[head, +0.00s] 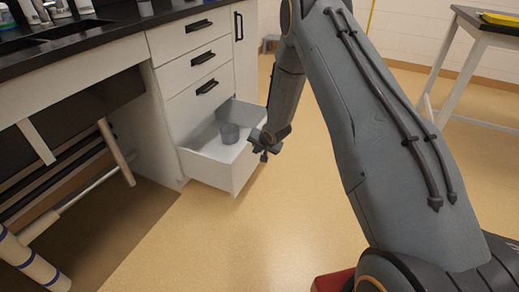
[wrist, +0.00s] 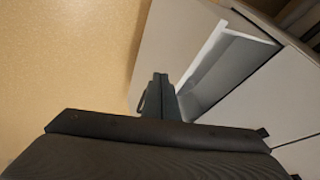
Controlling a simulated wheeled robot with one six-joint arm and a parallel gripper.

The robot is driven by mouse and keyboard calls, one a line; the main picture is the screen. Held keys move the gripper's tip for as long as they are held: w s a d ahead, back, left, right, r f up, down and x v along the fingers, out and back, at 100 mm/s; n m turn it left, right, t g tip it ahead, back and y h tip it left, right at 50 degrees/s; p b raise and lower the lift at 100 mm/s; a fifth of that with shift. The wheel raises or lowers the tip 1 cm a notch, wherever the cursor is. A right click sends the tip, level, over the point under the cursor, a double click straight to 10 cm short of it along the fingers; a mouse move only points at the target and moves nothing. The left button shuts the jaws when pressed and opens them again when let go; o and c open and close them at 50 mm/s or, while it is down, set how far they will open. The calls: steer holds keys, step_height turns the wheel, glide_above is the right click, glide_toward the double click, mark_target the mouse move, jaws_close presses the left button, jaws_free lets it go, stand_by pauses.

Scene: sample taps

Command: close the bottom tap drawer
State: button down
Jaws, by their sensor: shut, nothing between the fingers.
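The open drawer's inside (wrist: 225,65) shows behind the front. I cannot tell whether the fingers touch the front.
A black counter (head: 95,36) tops the cabinet. A table (head: 487,25) stands at the right. The tan floor (head: 190,245) before the drawer is clear.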

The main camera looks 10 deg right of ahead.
mark_target(244, 151)
steer(key=shift+w+a+f+b, duration=0.2)
steer(key=shift+w+a+f, duration=0.05)
steer(key=shift+w+a, duration=0.35)
steer(key=shift+w+a+f+b, duration=0.2)
steer(key=shift+w+a+f, duration=0.1)
steer(key=shift+w+a, duration=0.3)
steer(key=shift+w+a+f+b, duration=0.2)
steer(key=shift+w+a+f, duration=0.05)
steer(key=shift+w+a, duration=0.35)
steer(key=shift+a, duration=0.1)
